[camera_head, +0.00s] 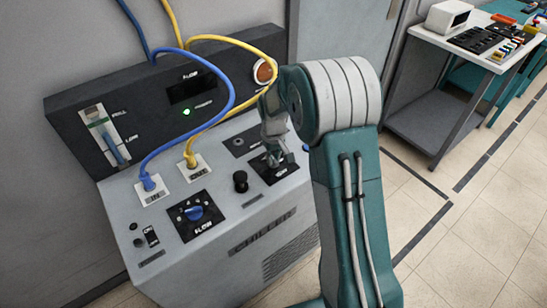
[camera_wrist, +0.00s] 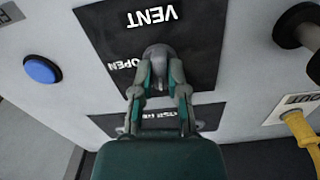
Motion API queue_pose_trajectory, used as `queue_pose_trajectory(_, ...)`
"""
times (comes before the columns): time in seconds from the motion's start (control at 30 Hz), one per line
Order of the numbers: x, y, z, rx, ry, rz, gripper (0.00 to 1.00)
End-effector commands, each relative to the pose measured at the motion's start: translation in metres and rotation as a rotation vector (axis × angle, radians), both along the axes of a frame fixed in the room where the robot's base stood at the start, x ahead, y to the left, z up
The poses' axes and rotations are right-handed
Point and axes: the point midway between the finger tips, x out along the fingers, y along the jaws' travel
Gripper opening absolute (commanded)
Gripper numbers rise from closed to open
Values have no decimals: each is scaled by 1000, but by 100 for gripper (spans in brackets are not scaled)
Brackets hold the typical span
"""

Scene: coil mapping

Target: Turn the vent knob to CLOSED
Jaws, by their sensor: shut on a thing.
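The vent knob (camera_wrist: 160,52) is grey and rounded, on a black plate (camera_wrist: 195,30) marked VENT. The lettering appears upside down in the wrist view. The word OPEN shows just left of the knob; I cannot read a CLOSED mark, and the knob's pointer is hidden. My gripper (camera_wrist: 160,75) has its two fingers closed on either side of the knob. In the head view my gripper (camera_head: 273,158) reaches down to the black vent plate (camera_head: 288,173) at the right end of the grey console, and the knob is mostly hidden there.
The console (camera_head: 240,205) carries a blue flow knob (camera_head: 194,213), a black knob (camera_head: 240,181) and blue (camera_head: 146,183) and yellow (camera_head: 191,161) hoses. A blue button (camera_wrist: 42,69) is left of the vent plate in the wrist view. A side table (camera_head: 460,60) stands at the right.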

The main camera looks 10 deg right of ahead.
Motion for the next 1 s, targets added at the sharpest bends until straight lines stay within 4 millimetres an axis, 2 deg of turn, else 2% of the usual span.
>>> queue_pose_trajectory(0.3, 3, 1, 1, 1, -9, 120, 0)
queue_pose_trajectory(0.83, 3, 1, 1, 0, -10, 143, 0)
queue_pose_trajectory(0.87, 3, 1, 1, 0, -10, 143, 28)
queue_pose_trajectory(0.9, 3, 1, 1, 0, -9, 143, 45)
queue_pose_trajectory(0.93, 2, 1, 1, 0, -8, 143, 53)
queue_pose_trajectory(1.0, 2, 1, 1, 0, -7, 142, 53)
